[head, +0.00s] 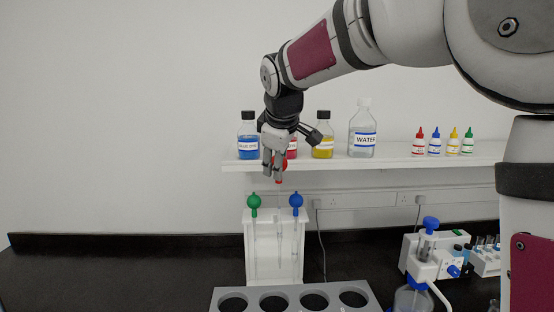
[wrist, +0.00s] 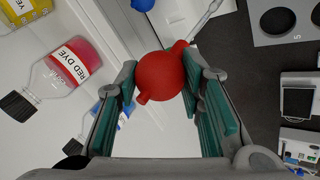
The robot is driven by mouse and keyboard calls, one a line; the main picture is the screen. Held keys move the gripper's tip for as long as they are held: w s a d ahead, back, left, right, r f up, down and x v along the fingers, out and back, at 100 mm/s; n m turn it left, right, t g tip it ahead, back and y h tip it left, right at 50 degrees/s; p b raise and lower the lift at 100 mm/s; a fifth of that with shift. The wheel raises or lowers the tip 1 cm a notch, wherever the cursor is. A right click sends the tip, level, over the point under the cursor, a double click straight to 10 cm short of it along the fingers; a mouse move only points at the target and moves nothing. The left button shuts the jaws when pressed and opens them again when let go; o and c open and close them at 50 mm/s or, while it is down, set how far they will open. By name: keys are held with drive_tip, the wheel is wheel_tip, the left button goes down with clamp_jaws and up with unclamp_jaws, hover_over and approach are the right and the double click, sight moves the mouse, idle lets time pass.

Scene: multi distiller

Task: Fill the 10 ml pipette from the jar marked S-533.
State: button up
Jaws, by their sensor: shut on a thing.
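My gripper (head: 275,165) is shut on the red bulb (wrist: 160,77) of a pipette, seen between the finger pads in the wrist view. Its thin glass tube (head: 280,205) hangs upright below the gripper, over the middle of the white pipette stand (head: 262,275). I cannot tell whether its tip is still inside the stand. A green-bulb pipette (head: 254,201) and a blue-bulb pipette (head: 296,201) stand at its left and right. No volume marking is readable. No jar marked S-533 can be made out.
A grey block with round holes (head: 294,293) lies in front of the stand. A shelf (head: 400,154) behind carries dye bottles, a water bottle (head: 363,128) and small dropper bottles. A dispenser bottle (head: 425,260) stands at right. The counter's left side is clear.

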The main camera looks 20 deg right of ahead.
drive_tip(key=shift+s+a+p, duration=0.2)
drive_tip(key=shift+s+p, duration=0.1)
drive_tip(key=shift+s, duration=0.7)
drive_tip(key=shift+s+a+p, duration=0.2)
drive_tip(key=shift+s+p, duration=0.1)
drive_tip(key=shift+s, duration=0.7)
drive_tip(key=shift+r, duration=0.1)
wheel_tip(320, 180, up, 3)
drive_tip(key=shift+f+p, duration=0.1)
drive_tip(key=shift+p, duration=0.95)
